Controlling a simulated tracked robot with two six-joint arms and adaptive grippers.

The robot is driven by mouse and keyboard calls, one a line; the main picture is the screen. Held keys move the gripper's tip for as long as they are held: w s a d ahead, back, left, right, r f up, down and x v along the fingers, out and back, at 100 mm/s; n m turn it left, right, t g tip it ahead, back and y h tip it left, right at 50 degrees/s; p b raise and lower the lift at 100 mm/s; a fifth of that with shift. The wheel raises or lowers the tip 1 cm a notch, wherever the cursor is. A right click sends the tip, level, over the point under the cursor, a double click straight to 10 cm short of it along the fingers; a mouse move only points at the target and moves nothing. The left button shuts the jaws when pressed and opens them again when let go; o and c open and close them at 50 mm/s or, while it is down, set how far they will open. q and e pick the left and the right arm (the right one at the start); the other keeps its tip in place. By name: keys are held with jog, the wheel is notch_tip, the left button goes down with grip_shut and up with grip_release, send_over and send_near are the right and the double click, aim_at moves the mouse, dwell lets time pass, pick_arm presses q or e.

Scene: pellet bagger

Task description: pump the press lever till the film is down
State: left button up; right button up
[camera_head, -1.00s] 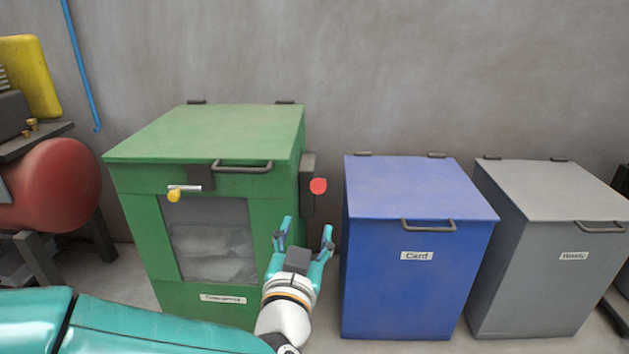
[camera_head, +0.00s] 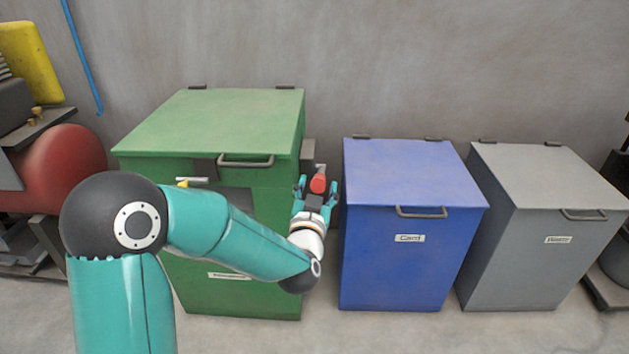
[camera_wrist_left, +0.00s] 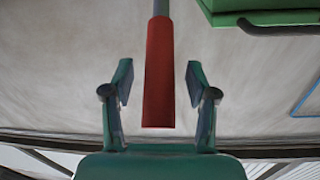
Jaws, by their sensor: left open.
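The press lever ends in a red grip (camera_head: 318,183) at the right side of the green bin (camera_head: 225,125). My left gripper (camera_head: 316,186) is at the grip, with its fingers open on either side of it. In the left wrist view the red grip (camera_wrist_left: 158,75) lies between the two open fingertips (camera_wrist_left: 158,85), with a gap on each side. The film behind the green bin's front window (camera_head: 236,200) is mostly hidden by my left arm. My right gripper is not in view.
A blue bin (camera_head: 400,255) labelled Card stands close to the right of the lever. A grey bin (camera_head: 530,260) stands beyond it. A red tank (camera_head: 65,165) is at the left. The wall rises behind the bins.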

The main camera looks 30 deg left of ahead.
pick_arm(q)
jog(key=shift+x, duration=0.8)
grip_shut()
